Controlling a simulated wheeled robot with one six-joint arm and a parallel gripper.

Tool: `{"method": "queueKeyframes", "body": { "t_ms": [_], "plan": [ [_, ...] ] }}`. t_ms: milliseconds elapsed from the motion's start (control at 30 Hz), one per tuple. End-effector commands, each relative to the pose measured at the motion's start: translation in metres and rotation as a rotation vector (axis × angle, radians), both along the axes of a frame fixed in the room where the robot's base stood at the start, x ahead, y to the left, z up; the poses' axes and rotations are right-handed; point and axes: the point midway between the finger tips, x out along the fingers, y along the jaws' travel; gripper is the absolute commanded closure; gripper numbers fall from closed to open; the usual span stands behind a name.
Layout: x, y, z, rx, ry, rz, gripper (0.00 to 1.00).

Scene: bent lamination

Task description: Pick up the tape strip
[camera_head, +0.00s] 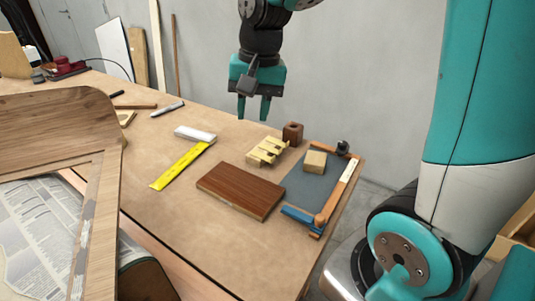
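My gripper (253,113) hangs above the workbench at upper center. Its two fingers point down, apart, with nothing between them. A flat yellow strip (181,166) lies on the bench below and left of it, its far end by a white block (195,134). A short blue strip (301,218) lies at the near edge of a grey mat (312,185), right of the gripper. I cannot tell for sure which of these is the tape strip. My gripper touches neither.
A dark wood board (240,190) lies mid-bench. Notched pale wood pieces (267,151), a brown block (292,133) and a pale block (315,161) stand behind it. A large curved wood panel (55,115) fills the left. The bench front is mostly clear.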

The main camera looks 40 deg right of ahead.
Motion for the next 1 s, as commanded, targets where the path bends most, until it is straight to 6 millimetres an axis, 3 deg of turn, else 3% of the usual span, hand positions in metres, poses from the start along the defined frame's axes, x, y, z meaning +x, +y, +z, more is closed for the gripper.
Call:
{"method": "queueKeyframes", "body": {
  "t_ms": [33,100,233,700,1000],
  "plan": [
    [0.018,-0.033,-0.004,-0.019,0.028,-0.189,0.68],
    [0.033,-0.068,-0.006,-0.039,0.053,-0.403,0.68],
    [0.044,-0.101,-0.015,-0.058,0.078,-0.614,0.68],
    [0.050,-0.099,-0.111,-0.061,0.082,-0.631,0.68],
    [0.051,-0.098,-0.137,-0.060,0.080,-0.630,0.68]
  ]
}}
